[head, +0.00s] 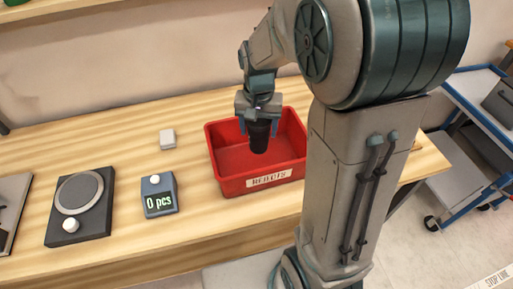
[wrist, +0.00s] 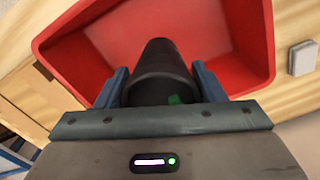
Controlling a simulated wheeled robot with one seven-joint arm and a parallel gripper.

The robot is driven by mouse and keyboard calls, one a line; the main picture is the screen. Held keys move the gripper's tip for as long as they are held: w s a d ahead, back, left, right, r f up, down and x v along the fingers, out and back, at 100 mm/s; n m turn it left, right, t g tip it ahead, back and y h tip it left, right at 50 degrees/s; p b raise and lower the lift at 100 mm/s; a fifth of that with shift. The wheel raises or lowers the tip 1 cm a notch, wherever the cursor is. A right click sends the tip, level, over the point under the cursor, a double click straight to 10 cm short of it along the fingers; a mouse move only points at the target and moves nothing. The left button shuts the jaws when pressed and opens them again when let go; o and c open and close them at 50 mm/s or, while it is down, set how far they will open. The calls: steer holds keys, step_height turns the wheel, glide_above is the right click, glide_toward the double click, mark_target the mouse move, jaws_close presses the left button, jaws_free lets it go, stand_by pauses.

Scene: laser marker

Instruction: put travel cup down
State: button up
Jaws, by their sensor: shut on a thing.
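The travel cup (head: 259,137) is a black cylinder in the head view. My gripper (head: 258,118) is shut on it, with one finger on each side. The cup hangs roughly upright over the open red bin (head: 228,158), which carries a label that seems to read "REJECTS". In the wrist view the dark cup (wrist: 162,72) sits between the blue fingers, with the red bin (wrist: 252,85) around and below it. A small green patch shows on the cup's near part. I cannot tell how far the cup's bottom is from the bin floor.
Left of the bin on the wooden table (head: 110,135) are a small white block (head: 167,139), a counter reading "0 pcs" (head: 159,196) and a black device with a round plate (head: 80,205). A blue-framed cart (head: 470,95) stands at the right. The bin floor in view looks empty.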

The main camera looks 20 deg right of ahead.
mark_target(259, 145)
steer(key=shift+f, duration=3.5)
steer(key=shift+f, duration=0.2)
steer(key=o, duration=0.7)
steer(key=shift+c, duration=0.2)
steer(key=shift+r, duration=0.1)
